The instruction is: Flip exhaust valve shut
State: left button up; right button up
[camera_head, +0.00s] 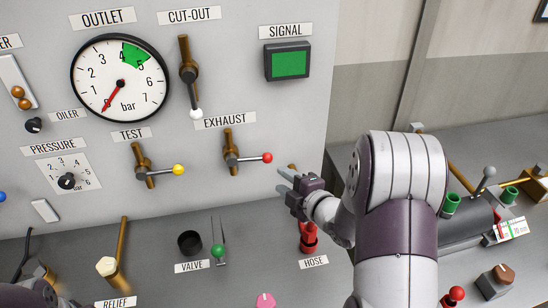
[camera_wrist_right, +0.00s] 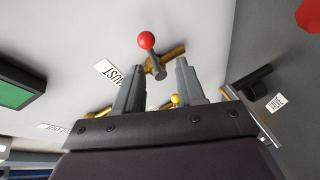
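The exhaust valve (camera_head: 230,157) sits on the upright panel under the EXHAUST label (camera_head: 225,121). Its lever points right, across the upright brass pipe, and ends in a red knob (camera_head: 267,158). My right gripper (camera_head: 283,179) is just right of and below the knob, open and empty. In the right wrist view the red knob (camera_wrist_right: 146,40) and valve show beyond the gap between my right fingers (camera_wrist_right: 161,68), apart from them.
The test valve with a yellow knob (camera_head: 178,169) is left of the exhaust valve. The cut-out lever with a white knob (camera_head: 196,113) hangs above. A red hose fitting (camera_head: 308,240) stands on the desk below my right gripper. A green signal lamp (camera_head: 287,62) is above.

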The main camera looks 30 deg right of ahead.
aim_at(255, 160)
jog(key=shift+n+t+y, duration=0.5)
jog(key=shift+n+t, duration=0.1)
jog(key=shift+n, duration=0.3)
jog(key=x, duration=0.2)
jog(key=r+p+x, duration=0.1)
jog(key=x, duration=0.2)
jog(key=a+p+x, duration=0.1)
jog(key=x, duration=0.2)
jog(key=shift+r, duration=0.15)
jog(key=p+x, duration=0.1)
jog(key=x, duration=0.2)
jog(key=shift+w+a, duration=0.2)
jog(key=shift+w, duration=0.05)
jog(key=shift+w+d+f, duration=0.1)
jog(key=shift+w+f, duration=0.1)
jog(key=shift+w, duration=0.15)
pick_arm(q)
jog(key=r, duration=0.1)
jog(key=a+r, duration=0.1)
jog(key=shift+r, duration=0.3)
pick_arm(e)
grip_shut()
